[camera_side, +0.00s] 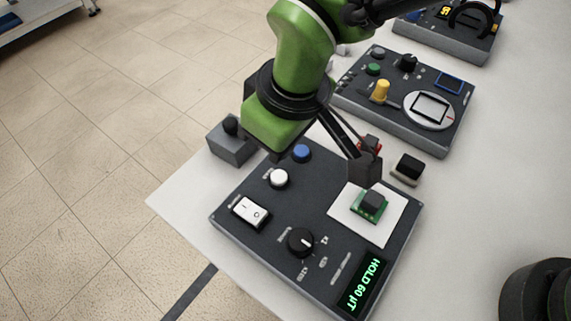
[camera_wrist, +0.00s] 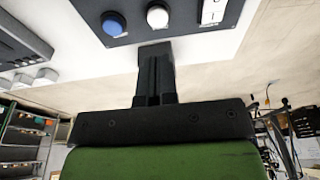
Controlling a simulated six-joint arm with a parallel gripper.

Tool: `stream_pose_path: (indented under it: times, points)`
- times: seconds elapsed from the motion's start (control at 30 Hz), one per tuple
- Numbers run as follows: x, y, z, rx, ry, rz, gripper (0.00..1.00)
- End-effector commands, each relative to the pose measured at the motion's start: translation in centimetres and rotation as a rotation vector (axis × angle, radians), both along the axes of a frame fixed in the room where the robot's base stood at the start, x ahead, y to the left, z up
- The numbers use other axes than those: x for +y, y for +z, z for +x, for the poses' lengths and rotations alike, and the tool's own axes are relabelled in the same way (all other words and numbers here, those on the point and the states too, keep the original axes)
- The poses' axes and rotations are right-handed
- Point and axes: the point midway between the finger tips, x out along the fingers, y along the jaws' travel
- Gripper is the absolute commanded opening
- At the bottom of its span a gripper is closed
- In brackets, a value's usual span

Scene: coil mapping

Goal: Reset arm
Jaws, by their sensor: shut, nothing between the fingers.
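My green arm reaches down from the top of the side view. My gripper (camera_side: 366,170) is shut and empty, just above a small green circuit board with a dark block (camera_side: 373,203) on a white pad (camera_side: 394,222) of the front panel. I cannot tell whether the fingertips touch the block. In the wrist view my gripper (camera_wrist: 155,55) points toward the panel edge, with the blue button (camera_wrist: 113,24) and white button (camera_wrist: 157,16) beyond it. The front panel (camera_side: 325,222) also carries a white rocker switch (camera_side: 250,211), a black knob (camera_side: 300,241) and a display (camera_side: 362,286) reading "HOLD 60 µT".
A small grey box with a black knob (camera_side: 231,141) stands at the table's left edge. A black block on a light base (camera_side: 407,168) sits right of my gripper. Another panel (camera_side: 405,125) with buttons and a round dial lies behind.

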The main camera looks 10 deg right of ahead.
Motion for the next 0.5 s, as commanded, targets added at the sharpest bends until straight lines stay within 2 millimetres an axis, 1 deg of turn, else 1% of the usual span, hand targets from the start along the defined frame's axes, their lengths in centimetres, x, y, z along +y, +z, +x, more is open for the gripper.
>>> stream_pose_path:
  times: [0.23, 0.3, 0.37, 0.47, 0.5]
  points:
    - [0.0, 0.0, 0.0, 0.000, -0.001, 0.000, 0.00]
    - [-0.3, 0.4, 0.2, -0.001, -0.010, 0.004, 0.00]
    - [-0.8, 1.4, 0.7, -0.005, -0.031, 0.015, 0.00]
    - [-3.0, 4.5, 1.9, -0.013, -0.103, 0.045, 0.00]
    - [-4.3, 6.2, 2.4, -0.017, -0.142, 0.062, 0.00]
